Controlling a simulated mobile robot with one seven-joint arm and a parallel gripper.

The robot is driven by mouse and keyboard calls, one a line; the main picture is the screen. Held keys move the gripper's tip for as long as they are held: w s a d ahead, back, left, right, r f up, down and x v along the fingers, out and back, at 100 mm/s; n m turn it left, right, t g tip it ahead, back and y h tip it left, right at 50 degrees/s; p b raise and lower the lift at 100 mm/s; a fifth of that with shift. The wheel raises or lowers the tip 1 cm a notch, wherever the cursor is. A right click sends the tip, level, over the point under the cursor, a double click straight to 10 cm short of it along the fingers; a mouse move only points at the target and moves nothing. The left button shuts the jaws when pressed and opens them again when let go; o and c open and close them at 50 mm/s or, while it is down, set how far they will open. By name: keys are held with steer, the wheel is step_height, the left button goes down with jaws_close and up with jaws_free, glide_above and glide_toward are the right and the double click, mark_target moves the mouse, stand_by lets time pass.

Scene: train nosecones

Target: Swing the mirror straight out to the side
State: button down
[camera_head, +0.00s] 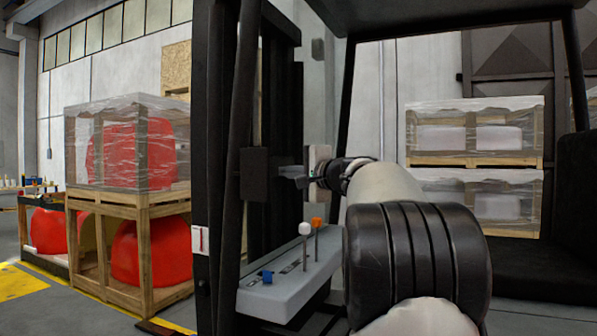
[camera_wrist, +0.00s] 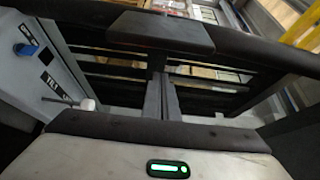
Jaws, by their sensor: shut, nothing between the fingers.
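The mirror (camera_head: 254,174) is a small dark rectangular plate beside the black upright post of the forklift cab. In the wrist view the mirror (camera_wrist: 160,32) shows as a dark slab at the top, beyond the fingertips. My gripper (camera_head: 285,171) reaches in from the right, just to the right of the mirror, with its fingers pointing at it. In the wrist view my gripper (camera_wrist: 160,76) is shut and empty, its fingertips close to the mirror's near edge. I cannot tell whether they touch it. The mirror's mount and reflecting face are not clear.
A grey control console (camera_head: 288,275) with a white-knobbed lever (camera_head: 305,230), an orange-knobbed lever (camera_head: 317,222) and a blue knob (camera_head: 267,277) stands below my gripper. Dark cab posts (camera_head: 240,110) frame the opening. Crates with red nosecones (camera_head: 128,155) stand outside on the left.

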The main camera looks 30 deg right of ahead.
mark_target(255, 174)
steer(key=s+a, duration=0.2)
steer(key=a, duration=0.1)
steer(key=shift+s+a+r+b, duration=0.1)
steer(key=shift+a+b, duration=0.1)
steer(key=shift+b, duration=0.15)
steer(key=shift+a, duration=0.15)
